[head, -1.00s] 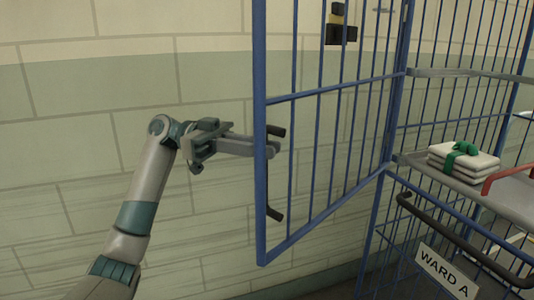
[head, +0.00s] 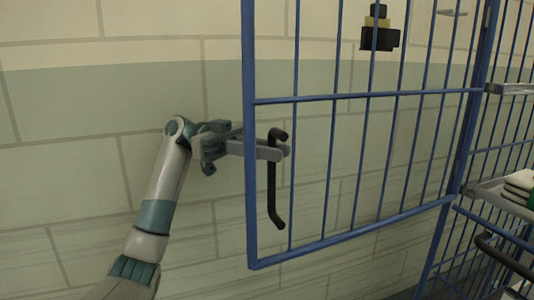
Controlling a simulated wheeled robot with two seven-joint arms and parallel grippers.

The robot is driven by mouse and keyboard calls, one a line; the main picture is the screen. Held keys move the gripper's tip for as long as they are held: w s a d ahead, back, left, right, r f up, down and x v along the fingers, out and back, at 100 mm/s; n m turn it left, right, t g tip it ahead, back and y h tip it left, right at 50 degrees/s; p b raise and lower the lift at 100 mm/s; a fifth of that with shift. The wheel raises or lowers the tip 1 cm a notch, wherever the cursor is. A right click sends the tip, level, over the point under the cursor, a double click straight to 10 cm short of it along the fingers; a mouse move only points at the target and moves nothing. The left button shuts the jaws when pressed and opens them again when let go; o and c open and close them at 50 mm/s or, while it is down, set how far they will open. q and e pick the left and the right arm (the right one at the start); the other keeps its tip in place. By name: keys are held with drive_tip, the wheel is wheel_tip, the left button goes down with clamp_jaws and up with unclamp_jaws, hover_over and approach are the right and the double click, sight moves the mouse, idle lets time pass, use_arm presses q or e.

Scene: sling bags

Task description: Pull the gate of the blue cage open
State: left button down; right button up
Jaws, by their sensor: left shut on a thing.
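The blue barred gate (head: 358,97) of the blue cage (head: 452,190) stands swung open, with its free edge towards the left. A black bar handle (head: 272,195) is on the gate near that free edge. My left gripper (head: 284,150) reaches from the left past the gate's edge post, with its fingers at the upper part of the handle. It is shut on the handle; the exact contact is partly hidden by the post and fingers. My right gripper is not in view.
A tiled wall (head: 70,110) stands close behind the gate and my left arm. A black and tan box (head: 380,38) is on the wall.

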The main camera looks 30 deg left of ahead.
use_arm(q)
drive_tip(key=shift+w+a, duration=0.25)
drive_tip(key=shift+w, duration=0.05)
drive_tip(key=c, duration=1.8)
unclamp_jaws()
drive_tip(key=shift+c, duration=0.2)
drive_tip(key=shift+o, duration=0.6)
drive_tip(key=shift+w+d, duration=0.1)
drive_tip(key=shift+d, duration=0.1)
drive_tip(key=shift+a+r, duration=0.1)
